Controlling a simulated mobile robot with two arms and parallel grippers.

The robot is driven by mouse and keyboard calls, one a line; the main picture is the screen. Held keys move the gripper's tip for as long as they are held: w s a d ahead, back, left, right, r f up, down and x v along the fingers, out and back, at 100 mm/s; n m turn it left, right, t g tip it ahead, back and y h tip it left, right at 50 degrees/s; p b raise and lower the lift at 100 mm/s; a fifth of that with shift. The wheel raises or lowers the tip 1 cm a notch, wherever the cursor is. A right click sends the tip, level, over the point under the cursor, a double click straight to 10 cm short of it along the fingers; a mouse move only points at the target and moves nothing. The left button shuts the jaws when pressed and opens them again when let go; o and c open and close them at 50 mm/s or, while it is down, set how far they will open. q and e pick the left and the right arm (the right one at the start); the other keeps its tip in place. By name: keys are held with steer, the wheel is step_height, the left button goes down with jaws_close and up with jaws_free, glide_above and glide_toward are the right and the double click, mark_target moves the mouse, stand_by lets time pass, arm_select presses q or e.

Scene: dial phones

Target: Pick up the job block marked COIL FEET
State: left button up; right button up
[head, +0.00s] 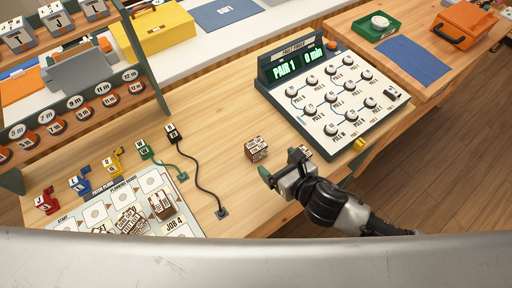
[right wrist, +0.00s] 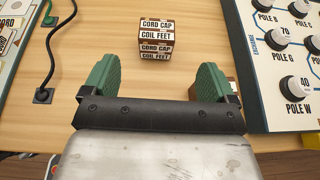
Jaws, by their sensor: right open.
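A brown-and-white job block (head: 256,149) stands on the wooden bench. In the right wrist view the block (right wrist: 155,39) shows labels reading CORD CAP and COIL FEET. My right gripper (head: 280,166) is open, its green fingertips apart and empty. In the right wrist view the block lies ahead of the gripper (right wrist: 157,76), roughly centred between the fingers and not touching them. A second brown-and-white block (head: 305,151) is beside the gripper, partly hidden; its label cannot be read. More blocks (head: 131,221) lie on the planning board. My left gripper is not in view.
The phone panel (head: 330,88) with several dials stands right of the block. Black and green cords (head: 199,180) run across the bench on the left. The planning board (head: 188,226) is at the front left. Bare bench surrounds the block.

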mark_target(256, 145)
steer(key=x, duration=1)
steer(key=shift+w+a+p, duration=0.1)
steer(key=shift+a+p, duration=0.3)
steer(key=shift+a, duration=0.05)
steer(key=c, duration=1)
steer(key=shift+r, duration=0.15)
